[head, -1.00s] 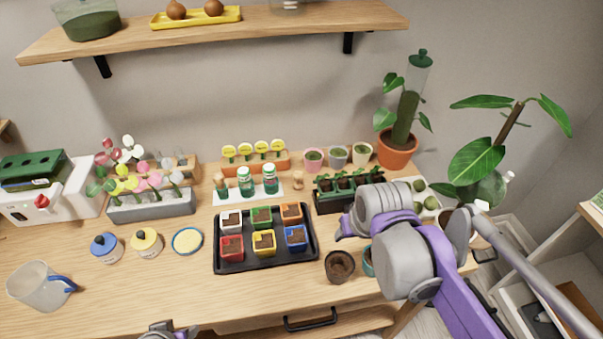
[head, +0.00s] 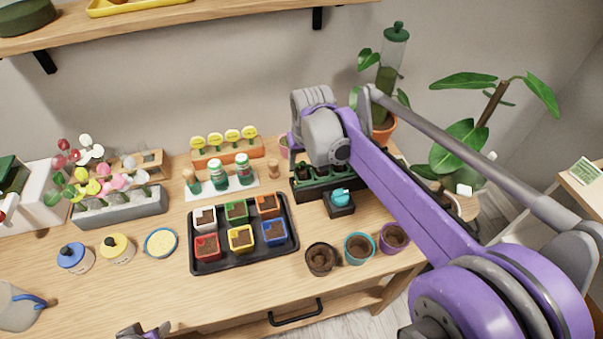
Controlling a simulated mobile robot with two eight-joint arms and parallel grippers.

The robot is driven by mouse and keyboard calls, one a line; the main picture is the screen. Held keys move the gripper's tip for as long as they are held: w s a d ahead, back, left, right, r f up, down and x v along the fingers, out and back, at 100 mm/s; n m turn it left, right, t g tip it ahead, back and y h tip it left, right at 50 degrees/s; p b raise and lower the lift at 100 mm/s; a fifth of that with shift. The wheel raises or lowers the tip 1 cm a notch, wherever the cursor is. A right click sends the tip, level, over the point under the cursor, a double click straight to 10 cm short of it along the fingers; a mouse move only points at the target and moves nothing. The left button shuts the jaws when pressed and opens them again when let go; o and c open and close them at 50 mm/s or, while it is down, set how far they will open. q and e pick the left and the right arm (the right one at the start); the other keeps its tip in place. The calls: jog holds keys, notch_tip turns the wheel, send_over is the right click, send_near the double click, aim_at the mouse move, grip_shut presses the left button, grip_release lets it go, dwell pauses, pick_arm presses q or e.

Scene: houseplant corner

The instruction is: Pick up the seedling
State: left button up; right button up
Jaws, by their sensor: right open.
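The black seedling tray (head: 303,192) stands at the right back of the bench, with green cells (head: 318,172) along it. The seedlings' leaves are mostly hidden behind my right arm. My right gripper (head: 298,146) is open, above and just behind the left part of this tray; its fingertips are largely hidden by its own wrist. I see nothing held in it. Only the tip of my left gripper (head: 143,330) shows at the bottom edge, and its jaws cannot be made out.
A black tray (head: 196,266) with several coloured soil pots is mid-bench. Three round pots, black (head: 320,258), teal (head: 359,248) and purple (head: 394,238), stand front right. A teal-topped black block (head: 341,205) stands before the seedling tray. A shelf (head: 200,22) hangs above.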

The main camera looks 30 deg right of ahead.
aim_at(301, 170)
jog(key=x, duration=0.4)
jog(key=shift+f, duration=0.15)
grip_shut()
